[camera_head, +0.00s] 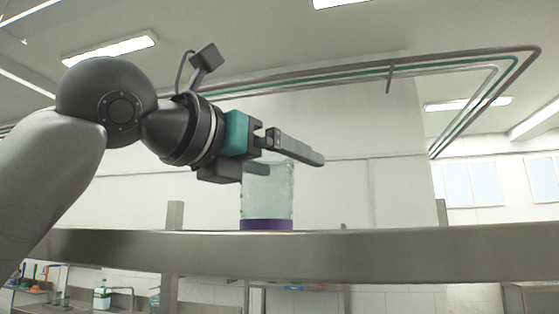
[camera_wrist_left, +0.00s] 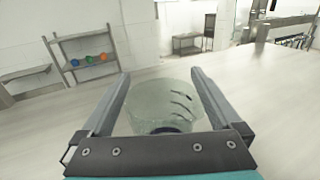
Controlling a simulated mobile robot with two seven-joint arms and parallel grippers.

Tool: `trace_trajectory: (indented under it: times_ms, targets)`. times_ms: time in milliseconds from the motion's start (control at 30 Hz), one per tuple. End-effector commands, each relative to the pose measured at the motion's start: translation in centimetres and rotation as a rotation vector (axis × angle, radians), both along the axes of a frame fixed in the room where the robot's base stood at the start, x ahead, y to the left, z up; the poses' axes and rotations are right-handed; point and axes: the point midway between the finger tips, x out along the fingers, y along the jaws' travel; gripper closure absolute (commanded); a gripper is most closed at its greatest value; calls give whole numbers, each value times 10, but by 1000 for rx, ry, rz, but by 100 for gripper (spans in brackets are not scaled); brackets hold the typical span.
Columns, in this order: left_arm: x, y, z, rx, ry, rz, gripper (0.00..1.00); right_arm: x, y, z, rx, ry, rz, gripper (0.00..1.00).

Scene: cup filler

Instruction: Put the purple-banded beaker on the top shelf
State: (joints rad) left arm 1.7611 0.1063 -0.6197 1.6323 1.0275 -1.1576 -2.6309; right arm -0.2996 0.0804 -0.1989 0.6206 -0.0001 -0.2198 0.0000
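The purple-banded beaker (camera_head: 268,195) is clear glass with a purple band at its base and stands upright at the top shelf (camera_head: 330,256). Its base shows just over the shelf's front edge; whether it touches the surface is hard to tell. My left gripper (camera_head: 283,160) reaches in from the left, level, with one finger on each side of the beaker's upper part. My right gripper is in neither view.
In the left wrist view a broad, pale surface (camera_wrist_left: 275,95) around the beaker is clear. A far rack (camera_wrist_left: 88,50) holds several coloured round items. Below the shelf in the head view, bottles (camera_head: 102,295) stand on a distant counter.

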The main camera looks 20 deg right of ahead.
Motion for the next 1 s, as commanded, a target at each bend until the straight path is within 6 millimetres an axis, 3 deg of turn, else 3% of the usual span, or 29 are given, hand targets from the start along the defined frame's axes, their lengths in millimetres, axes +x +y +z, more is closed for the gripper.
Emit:
trace_trajectory:
  times_ms: [367,800,1000]
  targets:
    - [-4,8,0,-1,-3,3,0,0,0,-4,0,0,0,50]
    - [-57,88,-2,-1,-3,4,0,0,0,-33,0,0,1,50]
    - [-76,116,-1,-1,-2,2,0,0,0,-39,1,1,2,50]
